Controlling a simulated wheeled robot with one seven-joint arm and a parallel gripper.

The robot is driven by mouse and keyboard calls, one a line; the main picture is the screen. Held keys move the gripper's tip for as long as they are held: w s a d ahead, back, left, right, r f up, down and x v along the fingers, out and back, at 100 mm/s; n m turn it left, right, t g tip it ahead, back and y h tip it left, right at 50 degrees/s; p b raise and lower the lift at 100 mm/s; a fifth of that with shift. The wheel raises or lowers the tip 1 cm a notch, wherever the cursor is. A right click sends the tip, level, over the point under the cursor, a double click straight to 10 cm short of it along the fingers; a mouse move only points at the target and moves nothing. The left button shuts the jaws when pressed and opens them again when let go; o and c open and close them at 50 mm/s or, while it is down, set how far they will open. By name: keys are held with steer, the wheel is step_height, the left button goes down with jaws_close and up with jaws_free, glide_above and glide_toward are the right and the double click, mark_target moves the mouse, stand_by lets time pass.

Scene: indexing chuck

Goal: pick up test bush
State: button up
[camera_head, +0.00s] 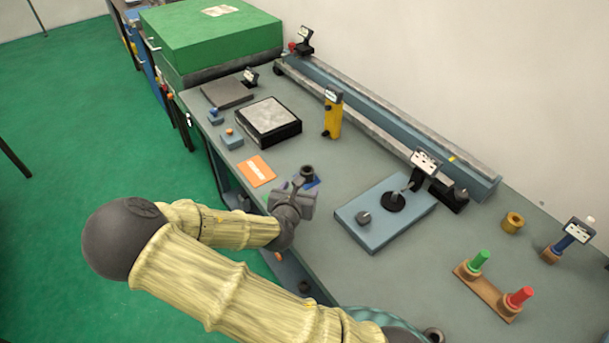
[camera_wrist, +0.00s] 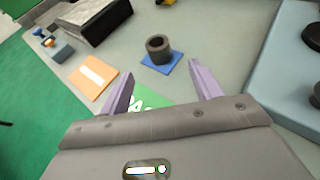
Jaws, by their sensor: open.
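A dark grey hollow bush (camera_wrist: 158,48) stands upright on a small blue pad (camera_wrist: 164,64) on the bench. In the head view, the same dark bush (camera_head: 307,173) shows just beyond my gripper, with a bit of the blue pad (camera_head: 315,184) beside it. My gripper (camera_wrist: 160,74) is open, its two purple fingers apart with nothing between them. The bush is ahead of the fingertips, roughly centred in the gap and apart from them. In the head view, my gripper (camera_head: 297,184) partly hides the pad.
An orange card (camera_head: 256,171) and a black block with a pale top (camera_head: 268,121) lie left. A blue plate with knobs (camera_head: 386,212) is right, near a brass ring (camera_head: 512,222) and a rack with green and red handles (camera_head: 487,292). A yellow upright device (camera_head: 332,115) stands behind.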

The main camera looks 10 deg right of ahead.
mark_target(306, 175)
steer(key=x, duration=0.6)
steer(key=shift+w, duration=0.1)
steer(key=shift+p+x, duration=0.8)
steer(key=shift+x, duration=1.8)
steer(key=shift+r, duration=0.15)
steer(key=c, duration=1.3)
